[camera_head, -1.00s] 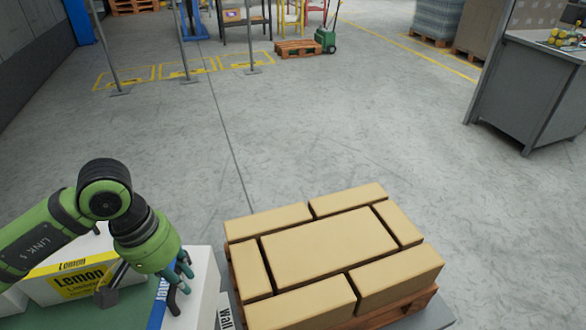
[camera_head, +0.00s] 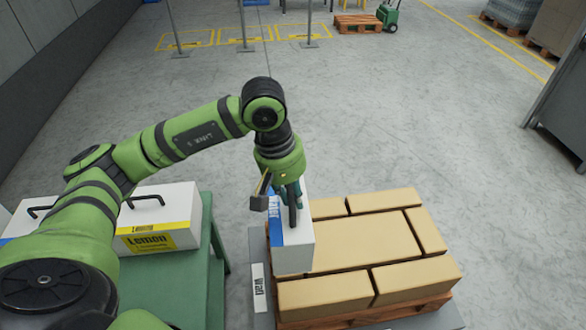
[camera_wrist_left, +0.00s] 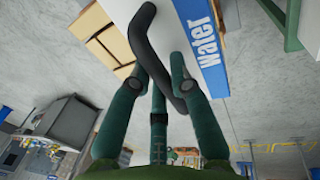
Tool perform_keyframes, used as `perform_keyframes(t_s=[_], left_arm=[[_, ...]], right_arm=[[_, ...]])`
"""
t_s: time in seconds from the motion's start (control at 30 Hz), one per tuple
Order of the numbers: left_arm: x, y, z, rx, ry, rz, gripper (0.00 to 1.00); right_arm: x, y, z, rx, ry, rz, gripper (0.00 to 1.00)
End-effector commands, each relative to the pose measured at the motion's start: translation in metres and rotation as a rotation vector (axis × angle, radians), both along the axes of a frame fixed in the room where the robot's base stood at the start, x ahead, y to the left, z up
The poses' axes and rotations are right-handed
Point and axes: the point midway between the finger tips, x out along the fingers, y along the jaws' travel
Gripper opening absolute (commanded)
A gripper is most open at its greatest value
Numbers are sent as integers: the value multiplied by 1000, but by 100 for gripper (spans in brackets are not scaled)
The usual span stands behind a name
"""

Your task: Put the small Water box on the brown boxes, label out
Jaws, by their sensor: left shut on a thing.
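The small Water box (camera_head: 292,257) is white with a black handle and a blue label strip on its left side in the head view. My left gripper (camera_head: 291,200) is shut on its handle from above. In the left wrist view, the gripper (camera_wrist_left: 160,80) has its fingers around the black handle, and the blue "Water" label (camera_wrist_left: 203,45) faces right. The brown boxes (camera_head: 365,241) lie in a flat layer on a pallet. The Water box overlaps their left edge in the head view; whether it touches them is unclear. My right gripper is out of view.
A green table (camera_head: 175,285) at left carries a white Lemon box (camera_head: 160,215) with a yellow label. Open floor lies beyond.

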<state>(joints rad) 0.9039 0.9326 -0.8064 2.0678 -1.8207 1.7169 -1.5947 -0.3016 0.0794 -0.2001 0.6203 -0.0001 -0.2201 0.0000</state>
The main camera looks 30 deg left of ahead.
Motion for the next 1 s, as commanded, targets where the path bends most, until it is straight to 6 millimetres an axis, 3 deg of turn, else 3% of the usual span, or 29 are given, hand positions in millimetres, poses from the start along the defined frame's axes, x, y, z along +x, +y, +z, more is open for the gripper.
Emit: perform_keyframes(t_s=[0.03,0.17,0.6,1.0], left_arm=[[1,1,8,-1,-1,18,0],[3,2,6,-3,-1,40,0],[2,2,-51,-4,0,40,0],[3,2,-46,-2,-4,38,0]], right_arm=[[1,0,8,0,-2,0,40],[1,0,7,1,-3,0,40],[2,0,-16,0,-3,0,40],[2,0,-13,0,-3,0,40]])
